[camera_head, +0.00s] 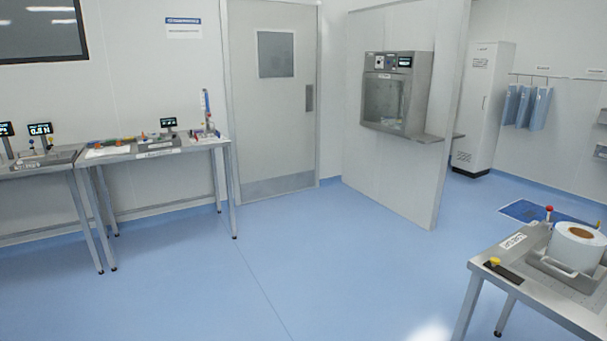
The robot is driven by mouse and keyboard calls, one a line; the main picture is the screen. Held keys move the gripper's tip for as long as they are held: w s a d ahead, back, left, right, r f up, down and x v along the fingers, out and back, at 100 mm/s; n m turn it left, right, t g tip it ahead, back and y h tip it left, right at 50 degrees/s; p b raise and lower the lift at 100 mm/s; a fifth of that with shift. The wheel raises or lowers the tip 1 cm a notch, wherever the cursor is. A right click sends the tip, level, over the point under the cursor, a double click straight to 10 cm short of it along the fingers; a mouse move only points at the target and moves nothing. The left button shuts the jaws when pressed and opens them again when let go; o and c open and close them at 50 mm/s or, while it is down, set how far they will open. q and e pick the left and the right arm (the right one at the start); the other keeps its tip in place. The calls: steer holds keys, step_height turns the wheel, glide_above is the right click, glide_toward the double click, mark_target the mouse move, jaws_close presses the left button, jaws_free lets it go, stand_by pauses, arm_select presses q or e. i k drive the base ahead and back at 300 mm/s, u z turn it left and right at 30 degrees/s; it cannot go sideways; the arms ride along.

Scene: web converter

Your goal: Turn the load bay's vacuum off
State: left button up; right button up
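No vacuum control can be told for sure at this distance. At the lower right a steel table (545,296) has a white label (513,241) with small print that I cannot read surely. On it a large white roll with a brown core (578,246) sits in a grey metal cradle (572,277). A yellow knob (495,261) stands on a black strip at the table's left corner. A red knob (548,209) stands behind the roll.
Steel benches with small displays (168,122) and parts line the left wall. A grey door (275,98) is shut at the back. A pass-through cabinet (397,90) is set in a partition (349,165). The blue floor (290,255) between is clear.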

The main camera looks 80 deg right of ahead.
mark_target(549, 209)
steer(key=z, duration=3.8)
steer(key=i, duration=0.85)
steer(key=u, duration=0.8)
steer(key=i, duration=1.25)
steer(key=z, duration=0.6)
steer(key=i, duration=1.1)
steer(key=z, duration=0.6)
